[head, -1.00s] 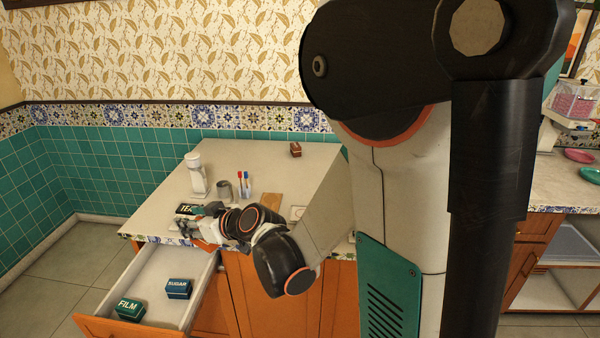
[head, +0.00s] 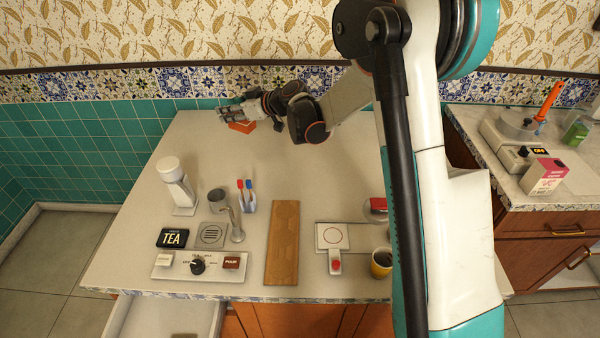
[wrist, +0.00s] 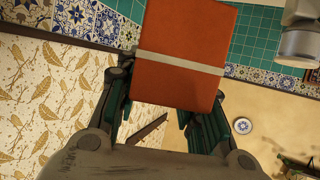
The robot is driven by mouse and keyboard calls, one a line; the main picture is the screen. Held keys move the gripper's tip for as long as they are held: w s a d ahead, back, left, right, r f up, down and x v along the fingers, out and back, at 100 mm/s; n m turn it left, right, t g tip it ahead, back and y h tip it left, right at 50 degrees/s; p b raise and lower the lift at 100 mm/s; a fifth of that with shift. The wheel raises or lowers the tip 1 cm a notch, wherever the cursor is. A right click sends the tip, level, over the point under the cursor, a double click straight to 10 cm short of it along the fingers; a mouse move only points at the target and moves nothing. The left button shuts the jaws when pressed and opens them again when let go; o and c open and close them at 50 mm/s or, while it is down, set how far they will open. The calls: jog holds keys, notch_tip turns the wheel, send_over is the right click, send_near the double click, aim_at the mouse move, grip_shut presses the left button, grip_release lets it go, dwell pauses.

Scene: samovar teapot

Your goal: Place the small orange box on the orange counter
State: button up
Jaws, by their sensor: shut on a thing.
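The small orange box (wrist: 185,50), with a pale band around it, is between the fingers of my gripper (wrist: 160,112) in the wrist view. My gripper is shut on it. In the head view, the orange box (head: 241,127) shows just below my gripper (head: 228,113), near the back edge of the pale-topped counter (head: 325,175) with orange-brown wooden fronts. I cannot tell whether the box touches the counter top.
A white dispenser (head: 177,186), a grey cup (head: 218,200), toothbrushes (head: 246,195), a black TEA box (head: 173,238) and a wooden board (head: 283,243) stand toward the front. An open drawer (head: 165,320) juts out at front left. The back middle looks clear.

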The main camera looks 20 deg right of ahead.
jog(key=w+a+n+g+y, duration=0.1)
jog(key=w+a+n+g, duration=0.15)
jog(key=a, duration=0.35)
jog(key=w+a+n+g+y+p, duration=0.1)
jog(key=w+a, duration=0.2)
jog(key=a, duration=0.3)
jog(key=w+a+n+g+y, duration=0.1)
jog(key=w+a+n+g, duration=0.15)
jog(key=a, duration=0.35)
jog(key=f+b, duration=0.2)
jog(key=f, duration=0.4)
jog(key=f+b, duration=0.2)
jog(key=f, duration=0.5)
jog(key=f+b, duration=0.2)
jog(key=f, duration=0.5)
jog(key=shift+w, duration=0.4)
jog(key=shift+f, duration=0.2)
jog(key=o, duration=1.1)
jog(key=shift+c, duration=0.2)
jog(key=shift+r, duration=0.15)
